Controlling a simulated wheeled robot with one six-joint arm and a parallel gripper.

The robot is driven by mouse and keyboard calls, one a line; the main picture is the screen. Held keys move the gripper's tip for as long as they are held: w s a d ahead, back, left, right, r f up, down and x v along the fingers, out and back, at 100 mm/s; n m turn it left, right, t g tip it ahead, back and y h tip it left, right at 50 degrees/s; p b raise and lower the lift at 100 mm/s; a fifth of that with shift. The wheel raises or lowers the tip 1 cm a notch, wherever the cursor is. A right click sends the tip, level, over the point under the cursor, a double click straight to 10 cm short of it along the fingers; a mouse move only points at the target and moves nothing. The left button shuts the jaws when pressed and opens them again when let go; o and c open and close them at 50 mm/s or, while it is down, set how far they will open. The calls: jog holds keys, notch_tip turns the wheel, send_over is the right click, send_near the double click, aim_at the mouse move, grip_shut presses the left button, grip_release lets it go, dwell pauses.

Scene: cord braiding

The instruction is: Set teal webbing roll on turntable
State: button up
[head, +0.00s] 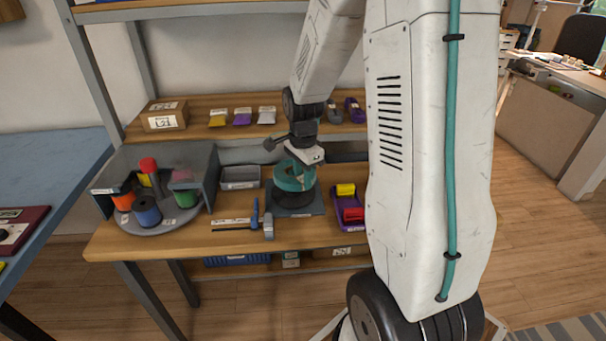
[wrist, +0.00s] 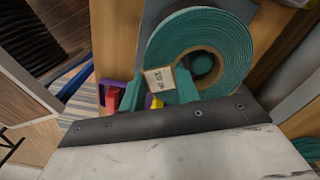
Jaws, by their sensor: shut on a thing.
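The teal webbing roll (head: 290,182) is in the middle of the bench, at a dark round base on a grey plate (head: 312,211). My gripper (head: 302,162) reaches down from above and is shut on the roll's wall. In the wrist view the roll (wrist: 205,32) is seen face on, with a small white label and a hollow core. One finger shows at its outer side and one by the core. I cannot tell if the roll touches the base. The turntable, seemingly the grey round disc (head: 178,226) at left, carries orange, blue, green and red spools between grey walls.
A grey bin (head: 240,177) stands between disc and roll. A blue-handled tool (head: 255,213) lies on the bench front. A purple tray (head: 348,212) with yellow and red pieces is right of the roll. The shelf above holds a cardboard box (head: 165,115) and several small packs.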

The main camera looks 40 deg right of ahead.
jog(key=shift+f, duration=2.35)
dwell(0.4)
jog(key=o, duration=1.1)
jog(key=shift+c, duration=1)
jog(key=shift+o, duration=0.5)
jog(key=shift+r, duration=0.1)
